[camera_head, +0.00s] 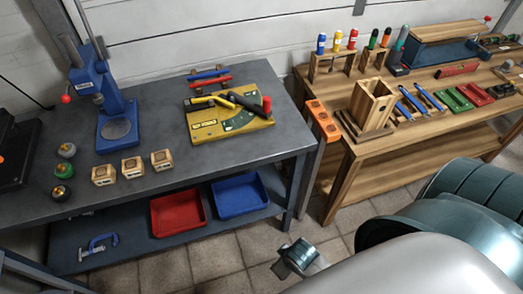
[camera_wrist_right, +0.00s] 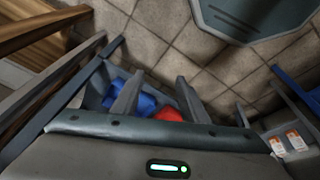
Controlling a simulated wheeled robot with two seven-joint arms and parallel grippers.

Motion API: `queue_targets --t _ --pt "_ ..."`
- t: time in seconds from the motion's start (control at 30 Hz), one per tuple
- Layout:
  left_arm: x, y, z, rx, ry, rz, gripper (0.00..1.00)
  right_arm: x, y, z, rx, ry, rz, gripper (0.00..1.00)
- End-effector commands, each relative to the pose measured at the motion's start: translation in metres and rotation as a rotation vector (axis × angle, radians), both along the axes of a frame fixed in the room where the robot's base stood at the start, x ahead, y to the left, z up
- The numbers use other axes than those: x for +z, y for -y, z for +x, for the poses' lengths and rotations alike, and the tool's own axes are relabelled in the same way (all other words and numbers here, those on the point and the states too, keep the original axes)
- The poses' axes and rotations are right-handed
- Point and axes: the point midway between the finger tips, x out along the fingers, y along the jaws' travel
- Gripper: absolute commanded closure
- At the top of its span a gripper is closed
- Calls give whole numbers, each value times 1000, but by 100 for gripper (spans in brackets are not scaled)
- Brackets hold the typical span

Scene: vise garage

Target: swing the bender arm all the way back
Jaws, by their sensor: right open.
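The bender has a yellow base plate (camera_head: 230,122) and sits on the dark grey workbench, towards its right end. Its bender arm (camera_head: 245,103) is a black lever with a red grip (camera_head: 267,105) at the right end. A second, yellow-and-black lever (camera_head: 212,100) lies to its left. My right gripper (camera_wrist_right: 159,95) shows in the right wrist view with its two fingers apart and nothing between them. It is away from the bender, which does not show in that view. My left gripper is not in view.
The grey workbench (camera_head: 150,205) also holds a blue press (camera_head: 113,100), several wooden blocks (camera_head: 132,167) and round knobs. Red (camera_head: 178,213) and blue (camera_head: 240,196) trays stand on its lower shelf. A wooden bench (camera_head: 400,150) with tools stands at the right.

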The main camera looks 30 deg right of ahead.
Motion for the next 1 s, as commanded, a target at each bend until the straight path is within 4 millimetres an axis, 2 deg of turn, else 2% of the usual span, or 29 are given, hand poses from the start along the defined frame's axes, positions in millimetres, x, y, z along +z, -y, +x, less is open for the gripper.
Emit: queue_targets --t 0.03,0.17,0.3,0.57,0.67,0.8,0.9,1.0 --pt "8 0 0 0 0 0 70 25 4 7 9 23 -15 60" --pt "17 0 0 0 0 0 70 75 22 24 43 83 -86 60" --pt "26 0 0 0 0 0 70 130 57 52 111 184 -240 60" --pt "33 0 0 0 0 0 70 201 126 105 291 336 -624 60" --pt "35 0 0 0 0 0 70 230 152 129 391 378 -818 60" --pt "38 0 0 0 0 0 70 273 182 165 594 398 -1164 60" --pt "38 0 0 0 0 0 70 299 194 192 780 370 -1437 60" --pt "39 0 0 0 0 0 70 315 195 217 992 304 -1698 60"
